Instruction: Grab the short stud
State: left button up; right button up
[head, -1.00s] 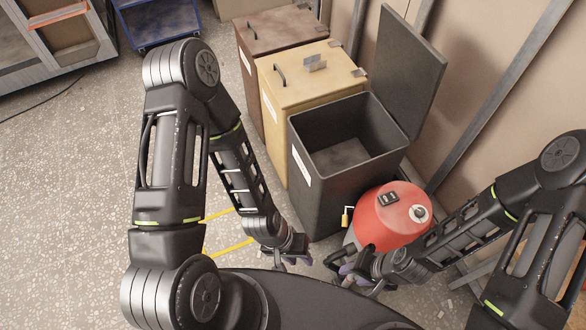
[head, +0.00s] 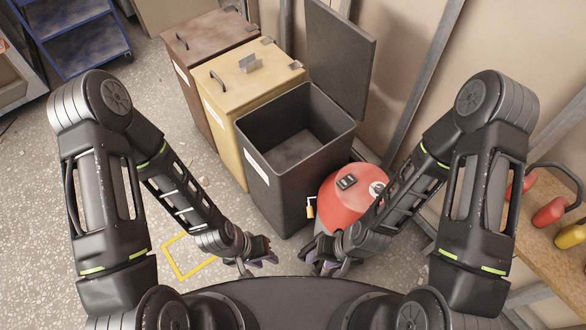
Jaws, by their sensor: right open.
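I cannot make out a short stud in the head view. My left gripper (head: 258,264) hangs low near the front, close to the foot of the open black bin; its fingers are too small to tell open from shut. My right gripper (head: 322,268) is open, just in front of the red round-topped vacuum (head: 346,205). I see nothing held in it.
The open black bin (head: 262,180) stands ahead, with a closed yellow bin (head: 228,98) and a brown bin (head: 187,47) behind it. A wooden bench (head: 541,206) with red and yellow items is at right. A blue cart (head: 80,43) is far left. The left floor is mostly clear.

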aim_at(249, 63)
jog(key=z, duration=0.8)
jog(key=j+z, duration=0.9)
jog(key=j, duration=0.15)
jog(key=k+j+z, duration=0.1)
jog(key=j+z, duration=0.3)
jog(key=k+j, duration=0.1)
jog(key=j, duration=0.3)
jog(key=k+j+z, duration=0.1)
jog(key=j, duration=0.25)
jog(key=k+j, duration=0.1)
jog(key=j, duration=0.3)
jog(key=k+j, duration=0.15)
jog(key=j, duration=0.2)
jog(key=k+j+z, duration=0.1)
jog(key=j, duration=0.25)
jog(key=k+j, duration=0.15)
jog(key=j, duration=0.25)
